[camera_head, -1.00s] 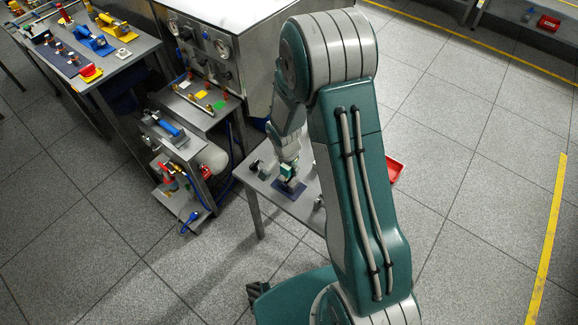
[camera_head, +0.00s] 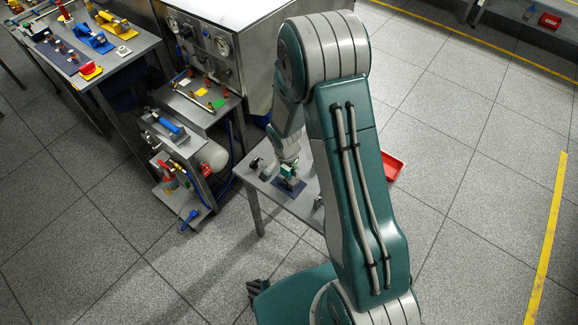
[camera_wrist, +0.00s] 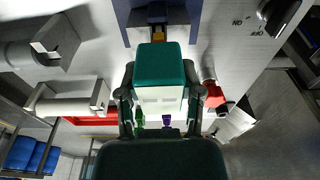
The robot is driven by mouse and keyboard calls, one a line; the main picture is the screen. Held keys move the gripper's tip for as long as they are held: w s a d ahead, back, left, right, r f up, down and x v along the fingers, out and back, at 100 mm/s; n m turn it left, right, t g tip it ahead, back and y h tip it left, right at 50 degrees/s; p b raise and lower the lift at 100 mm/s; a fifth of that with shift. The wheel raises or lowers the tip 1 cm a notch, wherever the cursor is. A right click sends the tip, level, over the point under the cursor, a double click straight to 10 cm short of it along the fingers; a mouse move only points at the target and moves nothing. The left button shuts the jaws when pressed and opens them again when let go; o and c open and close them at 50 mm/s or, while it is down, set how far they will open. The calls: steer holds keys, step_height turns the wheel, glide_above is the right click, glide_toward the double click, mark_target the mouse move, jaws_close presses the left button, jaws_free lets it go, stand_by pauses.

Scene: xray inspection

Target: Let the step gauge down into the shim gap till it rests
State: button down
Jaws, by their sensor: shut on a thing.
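My gripper (camera_wrist: 158,101) is shut on a teal and white block, which I take to be the step gauge (camera_wrist: 158,64). Its fingers lie along both sides of the block. An orange piece (camera_wrist: 158,36) shows just beyond the block, against a dark blue base (camera_wrist: 134,36). The shim gap cannot be made out, and I cannot tell whether the gauge touches anything below. In the head view my gripper (camera_head: 288,164) is low over the dark blue base (camera_head: 293,189) on a small grey table, and the gauge is too small to read clearly.
The small table (camera_head: 270,198) has a dark-handled item (camera_head: 256,164) at its left and a red tray (camera_head: 394,166) at its right. Grey cylindrical parts (camera_wrist: 70,105) lie left in the wrist view. A gauge panel stands behind, and open floor lies right.

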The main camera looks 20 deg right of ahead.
steer(key=shift+f, duration=0.8)
steer(key=shift+r, duration=1.8)
stand_by(0.6)
steer(key=shift+f, duration=1.8)
stand_by(1.8)
steer(key=shift+r, duration=1.4)
